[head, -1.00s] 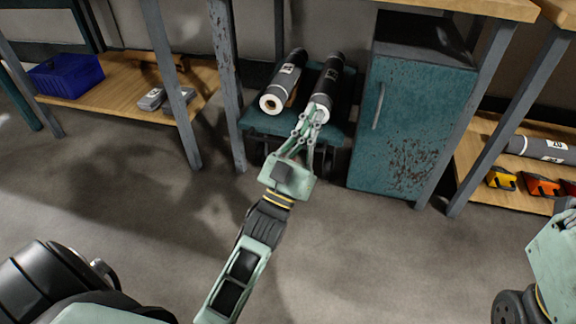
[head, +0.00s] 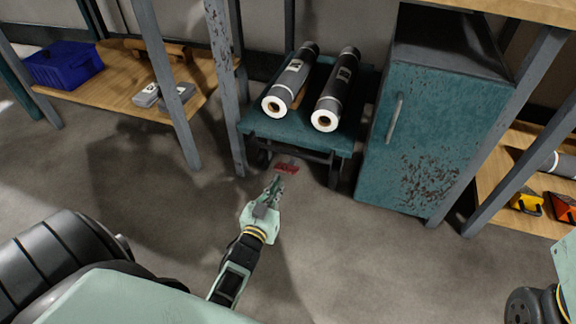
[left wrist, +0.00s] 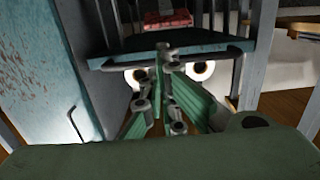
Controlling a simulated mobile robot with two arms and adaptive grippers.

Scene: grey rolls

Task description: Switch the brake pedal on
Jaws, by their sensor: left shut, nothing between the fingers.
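The red brake pedal (head: 287,166) sits low at the front of the teal cart (head: 300,132), just above the floor. It also shows at the top of the left wrist view (left wrist: 168,17). My left gripper (head: 278,182) is shut and empty, low in front of the cart. In the head view its tips appear just below the pedal; I cannot tell whether they touch it. The closed fingers also show in the left wrist view (left wrist: 166,62). My right gripper is out of view; only part of my right arm shows at the right edge.
Two dark grey rolls (head: 290,80) (head: 337,90) lie on the cart. A teal cabinet (head: 432,130) stands close to its right. Metal table legs (head: 224,85) stand to its left, beside a low shelf with a blue bin (head: 63,65). The floor in front is clear.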

